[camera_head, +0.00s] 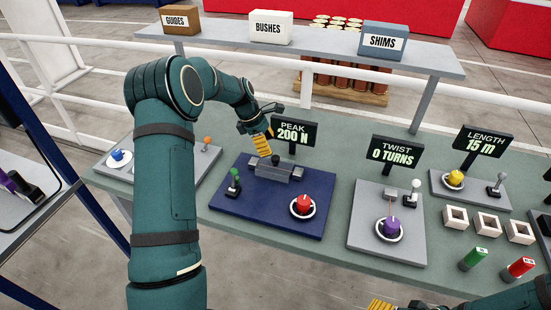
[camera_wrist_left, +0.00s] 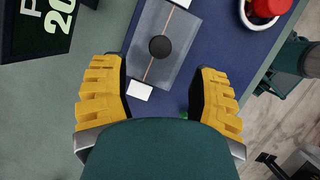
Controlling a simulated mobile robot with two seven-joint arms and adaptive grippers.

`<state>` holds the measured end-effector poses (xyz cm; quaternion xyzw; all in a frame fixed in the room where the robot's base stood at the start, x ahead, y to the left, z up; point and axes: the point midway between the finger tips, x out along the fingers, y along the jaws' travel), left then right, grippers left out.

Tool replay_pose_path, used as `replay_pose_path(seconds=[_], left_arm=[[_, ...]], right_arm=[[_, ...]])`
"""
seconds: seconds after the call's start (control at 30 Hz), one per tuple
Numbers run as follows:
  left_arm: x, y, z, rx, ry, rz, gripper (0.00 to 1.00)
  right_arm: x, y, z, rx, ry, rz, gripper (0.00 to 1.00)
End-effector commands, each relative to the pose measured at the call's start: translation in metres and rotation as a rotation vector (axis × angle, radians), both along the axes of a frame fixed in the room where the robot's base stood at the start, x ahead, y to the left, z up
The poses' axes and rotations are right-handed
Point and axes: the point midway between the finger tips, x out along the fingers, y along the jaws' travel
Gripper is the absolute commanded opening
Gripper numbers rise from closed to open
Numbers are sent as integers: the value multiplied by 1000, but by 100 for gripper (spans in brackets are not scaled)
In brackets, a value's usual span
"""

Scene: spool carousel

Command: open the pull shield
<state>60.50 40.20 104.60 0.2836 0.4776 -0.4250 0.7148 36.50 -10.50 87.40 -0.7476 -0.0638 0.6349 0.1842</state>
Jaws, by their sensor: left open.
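The pull shield looks to be the grey, partly see-through cover (camera_head: 262,172) on the blue panel (camera_head: 225,207), below the "PEAK 200 N" sign (camera_head: 295,133). A black knob (camera_head: 275,159) stands on it. In the left wrist view the cover (camera_wrist_left: 178,30) carries the round black knob (camera_wrist_left: 160,46) and a thin reddish line runs beneath. My left gripper (camera_head: 262,143) is over the cover, close to the knob. In the left wrist view its yellow fingers (camera_wrist_left: 160,88) are apart and empty, with the knob ahead between them. My right gripper (camera_head: 380,304) shows only partly at the bottom edge.
The blue panel also has a green lever (camera_head: 234,183) and a red button (camera_head: 303,205). To the right are the twist panel (camera_head: 365,235), the length panel (camera_head: 470,188) and white square holders (camera_head: 487,223). A shelf (camera_head: 330,42) with labelled boxes stands behind the table.

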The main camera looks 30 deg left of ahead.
Motion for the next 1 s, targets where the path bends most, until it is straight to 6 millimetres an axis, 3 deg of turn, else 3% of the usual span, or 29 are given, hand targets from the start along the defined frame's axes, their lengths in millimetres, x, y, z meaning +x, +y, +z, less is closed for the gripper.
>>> replay_pose_path(seconds=[0.2,0.4,0.8,0.83,1.0], left_arm=[[6,-14,-38,-2,3,-2,61],[11,-21,-58,0,2,-1,61],[12,-23,-63,1,0,0,61],[12,-23,-63,1,0,0,56],[12,-23,-63,1,0,0,0]], right_arm=[[0,0,-1,0,0,0,75],[0,0,-1,0,0,0,75],[0,0,-1,0,0,0,75],[0,0,-1,0,0,0,75],[0,0,-1,0,0,0,75]])
